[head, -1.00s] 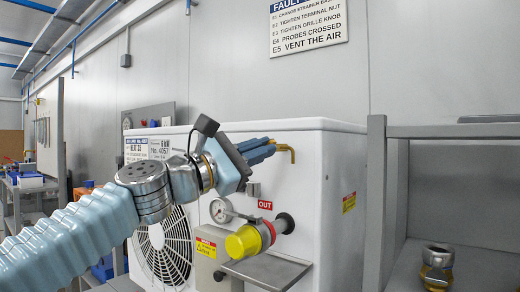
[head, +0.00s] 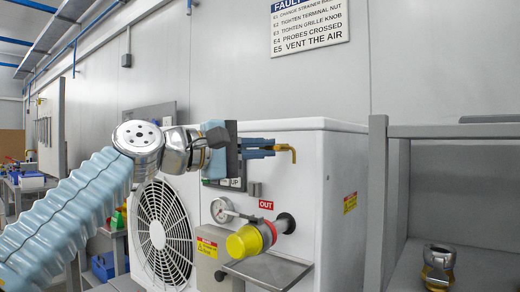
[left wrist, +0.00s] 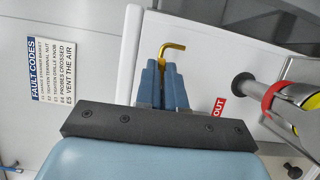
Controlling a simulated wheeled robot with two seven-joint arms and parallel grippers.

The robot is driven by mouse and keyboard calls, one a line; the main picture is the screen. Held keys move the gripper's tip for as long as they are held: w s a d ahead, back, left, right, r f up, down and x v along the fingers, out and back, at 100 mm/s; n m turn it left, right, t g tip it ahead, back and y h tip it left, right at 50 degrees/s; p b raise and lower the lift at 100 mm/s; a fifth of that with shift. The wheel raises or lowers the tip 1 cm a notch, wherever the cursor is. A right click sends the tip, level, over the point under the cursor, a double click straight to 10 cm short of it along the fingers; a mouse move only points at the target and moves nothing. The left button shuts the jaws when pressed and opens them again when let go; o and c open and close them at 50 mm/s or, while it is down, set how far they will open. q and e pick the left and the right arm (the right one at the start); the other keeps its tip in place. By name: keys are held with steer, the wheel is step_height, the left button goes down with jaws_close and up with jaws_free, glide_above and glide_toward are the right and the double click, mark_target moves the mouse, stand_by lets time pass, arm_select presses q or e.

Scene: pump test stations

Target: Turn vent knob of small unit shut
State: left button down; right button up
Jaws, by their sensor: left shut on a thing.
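The small unit (head: 318,190) is a white box with a round fan grille on its front. A brass bent vent spout (head: 289,150) shows at its upper front, just beyond my fingertips. My left gripper (head: 264,148) is shut there, its blue fingers level and pointing right. In the left wrist view the two fingers (left wrist: 162,84) sit close together with the brass spout (left wrist: 174,48) rising between their tips. The vent knob itself is hidden by the fingers, and its turned position cannot be read. My right gripper is not in view.
Below the fingers are a pressure gauge (head: 222,210), a yellow-capped outlet (head: 246,241) and a grey drip shelf (head: 268,270). A grey shelf rack (head: 378,200) with a metal fitting (head: 438,268) stands at the right. A fault code sign (head: 310,30) hangs above.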

arm_select(q)
steer(key=shift+d+f+m, duration=0.1)
steer(key=shift+f+m, duration=0.05)
steer(key=shift+m, duration=0.15)
steer(key=c, duration=1.2)
jaws_free()
steer(key=shift+c, duration=0.2)
steer(key=b+v, duration=0.3)
steer(key=v, duration=1.1)
steer(key=shift+r, duration=0.25)
steer(key=shift+w, duration=0.1)
